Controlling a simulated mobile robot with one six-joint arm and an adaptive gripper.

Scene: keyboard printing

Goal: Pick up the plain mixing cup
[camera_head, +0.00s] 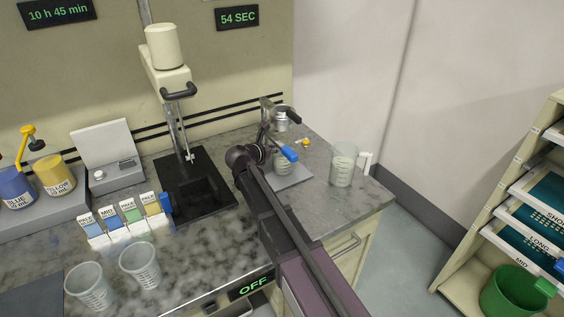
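Two clear, tapered cups stand at the front left of the counter: a left cup (91,286) and a right cup (140,264). Another clear cup with faint marks (343,165) stands upright at the counter's right end. A further cup (283,165) is on a small grey plate, partly hidden by my arm. I cannot tell which cup is the plain one. My arm reaches from the bottom right to the plate. My gripper (262,145) is dark, beside the blue-handled metal device, and its fingers are too small and overlapped to read.
A mixer stand (168,75) rises over a black base (200,190). Colour-labelled packs (125,218), blue and yellow jars (55,175) and a scale-like box (110,160) are left. A shelf rack and a green bin (510,292) are right. The counter ends near the right cup.

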